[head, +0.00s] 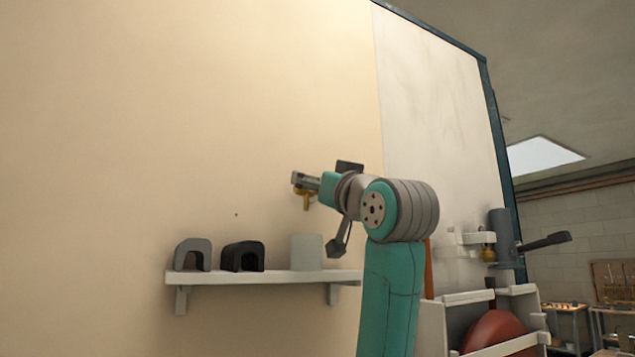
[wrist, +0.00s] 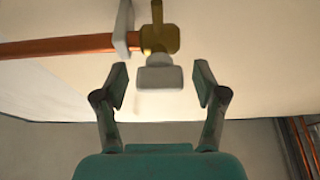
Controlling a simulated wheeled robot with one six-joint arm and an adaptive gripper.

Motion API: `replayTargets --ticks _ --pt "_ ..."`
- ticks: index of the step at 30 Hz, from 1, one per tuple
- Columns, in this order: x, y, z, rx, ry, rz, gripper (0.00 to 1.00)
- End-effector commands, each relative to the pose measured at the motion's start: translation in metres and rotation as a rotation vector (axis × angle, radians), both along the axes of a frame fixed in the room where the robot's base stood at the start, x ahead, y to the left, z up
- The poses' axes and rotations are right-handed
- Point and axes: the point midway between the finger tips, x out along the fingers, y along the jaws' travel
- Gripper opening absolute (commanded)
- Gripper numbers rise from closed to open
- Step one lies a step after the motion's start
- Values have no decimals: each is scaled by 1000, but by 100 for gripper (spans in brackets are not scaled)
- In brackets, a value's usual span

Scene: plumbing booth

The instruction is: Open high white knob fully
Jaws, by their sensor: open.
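In the wrist view a white knob (wrist: 159,76) sits on a brass valve body (wrist: 160,39). A copper pipe (wrist: 60,46) runs to the valve from the left. My gripper (wrist: 161,83) is open, with one finger on each side of the knob. Gaps show between the knob and both fingers, so it is not gripped. In the head view my gripper (head: 305,181) is up against the cream wall, with a brass part (head: 307,200) just below it. The white knob cannot be made out in the head view.
A pale bracket (wrist: 123,26) stands beside the valve, left of the knob. Below my gripper a wall shelf (head: 265,277) holds a grey arch (head: 193,252), a black arch (head: 243,256) and a pale block (head: 307,252). A grey fixture with a lever (head: 545,241) is at right.

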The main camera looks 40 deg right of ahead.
Motion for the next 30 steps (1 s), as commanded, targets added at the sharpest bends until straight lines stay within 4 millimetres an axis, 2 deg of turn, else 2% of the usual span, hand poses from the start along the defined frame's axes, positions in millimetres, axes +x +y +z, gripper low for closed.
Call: replayTargets --ticks 7,8,15,23,30 --pt "1 0 0 0 0 0 71" --pt "1 0 0 0 0 0 68" --pt "1 0 0 0 1 0 10" --pt "1 -1 0 -18 6 -1 10" --pt "1 -1 0 -119 37 -1 10"
